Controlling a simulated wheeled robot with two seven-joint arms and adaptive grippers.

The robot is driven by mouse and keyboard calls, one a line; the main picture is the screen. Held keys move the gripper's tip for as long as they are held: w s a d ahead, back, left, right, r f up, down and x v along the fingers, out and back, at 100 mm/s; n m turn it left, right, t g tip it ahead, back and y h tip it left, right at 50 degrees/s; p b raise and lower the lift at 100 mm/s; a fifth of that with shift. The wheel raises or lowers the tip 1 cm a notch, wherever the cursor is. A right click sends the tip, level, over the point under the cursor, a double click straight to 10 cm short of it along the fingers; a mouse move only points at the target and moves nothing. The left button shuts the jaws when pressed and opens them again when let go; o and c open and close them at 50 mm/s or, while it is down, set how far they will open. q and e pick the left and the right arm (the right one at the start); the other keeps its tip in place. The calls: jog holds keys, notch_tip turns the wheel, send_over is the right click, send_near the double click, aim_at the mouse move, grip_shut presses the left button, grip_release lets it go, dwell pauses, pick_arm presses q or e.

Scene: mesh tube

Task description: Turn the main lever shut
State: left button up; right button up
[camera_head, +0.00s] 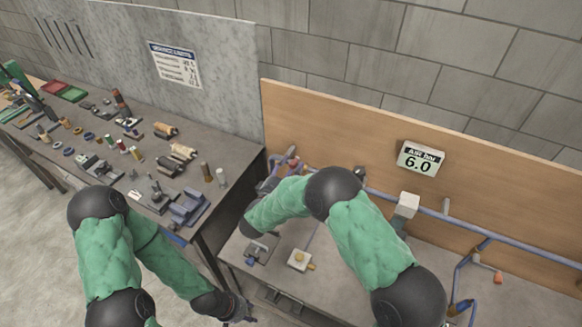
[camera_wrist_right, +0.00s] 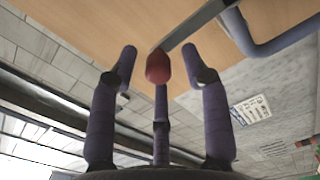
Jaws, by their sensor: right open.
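The main lever is a flat grey metal bar (camera_wrist_right: 195,26) with a red knob (camera_wrist_right: 157,67) at its end in the right wrist view. The knob lies between the fingertips of my right gripper (camera_wrist_right: 159,52), with gaps on both sides. That gripper is open. In the head view my right gripper (camera_head: 281,168) is small and partly hidden behind my own arm, near the blue pipe's left end, and the lever is hard to make out there. My left gripper (camera_head: 242,311) hangs low at the bench's front edge, away from the lever; its finger opening is unclear.
A sign (camera_head: 421,158) on the wooden back board reads "AIR bar 6.0". A blue pipe (camera_head: 470,220) runs along the board. A white block with a yellow knob (camera_head: 299,260) sits on the bench. The left table (camera_head: 60,130) is crowded with tools and parts.

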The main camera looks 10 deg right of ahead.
jog(key=v, duration=1.1)
jog(key=shift+s+a, duration=0.15)
jog(key=shift+a, duration=0.05)
